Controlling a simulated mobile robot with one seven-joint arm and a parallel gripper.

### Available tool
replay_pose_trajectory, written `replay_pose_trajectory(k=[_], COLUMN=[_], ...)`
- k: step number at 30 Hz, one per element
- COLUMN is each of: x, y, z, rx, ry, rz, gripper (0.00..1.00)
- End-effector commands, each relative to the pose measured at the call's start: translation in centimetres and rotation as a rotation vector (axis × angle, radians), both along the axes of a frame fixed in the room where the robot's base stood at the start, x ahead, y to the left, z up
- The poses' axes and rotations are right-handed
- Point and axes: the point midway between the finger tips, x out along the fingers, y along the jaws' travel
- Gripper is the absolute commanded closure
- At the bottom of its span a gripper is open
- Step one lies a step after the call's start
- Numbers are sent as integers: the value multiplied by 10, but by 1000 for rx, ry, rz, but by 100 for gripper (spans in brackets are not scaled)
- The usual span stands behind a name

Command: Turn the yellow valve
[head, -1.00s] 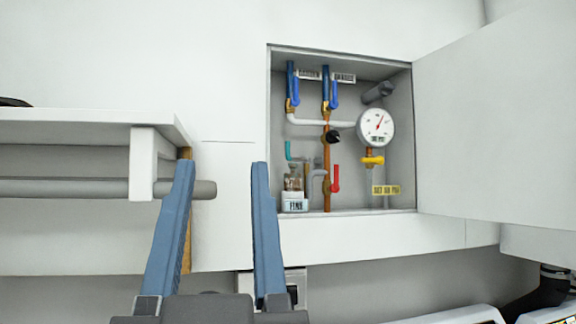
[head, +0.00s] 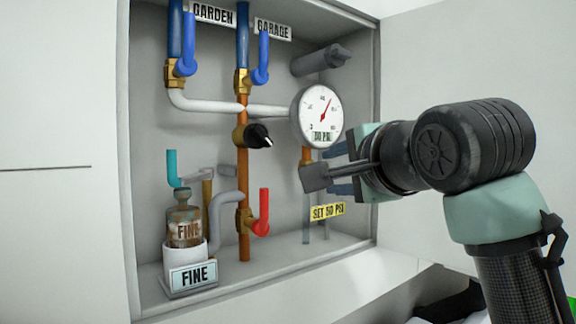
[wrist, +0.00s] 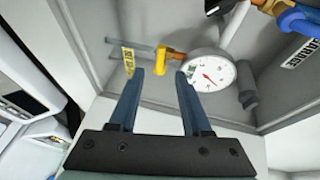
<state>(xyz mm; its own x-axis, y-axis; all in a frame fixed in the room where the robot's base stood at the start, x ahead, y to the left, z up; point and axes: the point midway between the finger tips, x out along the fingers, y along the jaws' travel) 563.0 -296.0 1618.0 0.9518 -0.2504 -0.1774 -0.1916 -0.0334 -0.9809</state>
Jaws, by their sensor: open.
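The yellow valve (wrist: 168,62) shows in the wrist view, on the pipe beside the round white pressure gauge (wrist: 208,70). My gripper (wrist: 160,74) is open, with its two blue fingers pointing at the valve. The valve lies just beyond the fingertips, roughly between them, and nothing is held. I cannot tell whether a finger touches it. In the head view my gripper (head: 338,176) is at the right side of the open cabinet, below the gauge (head: 318,117). There it hides the yellow valve.
Blue-handled valves (head: 185,50), a black knob (head: 258,136), a red-handled valve (head: 263,212) and a bottle (head: 184,220) stand left of my gripper. A grey cylinder (head: 320,60) sits above the gauge. A yellow label (head: 328,211) is below. The cabinet's right wall is close.

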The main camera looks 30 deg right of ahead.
Motion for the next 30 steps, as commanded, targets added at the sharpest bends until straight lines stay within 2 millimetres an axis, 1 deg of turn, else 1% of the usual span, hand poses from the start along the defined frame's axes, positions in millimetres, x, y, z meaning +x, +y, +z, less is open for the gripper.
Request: replay_pose_trajectory(k=[4,8,15,21,25,30], x=[4,20,69,101,114,122], y=[-3,-8,-20,-29,-32,-34], z=[0,-3,-10,-16,-19,-22], rx=[9,10,8,7,7,6], ry=[5,5,7,4,2,1], rz=[-5,-5,-5,-7,-5,-4], gripper=[52,52,52,52,52,52])
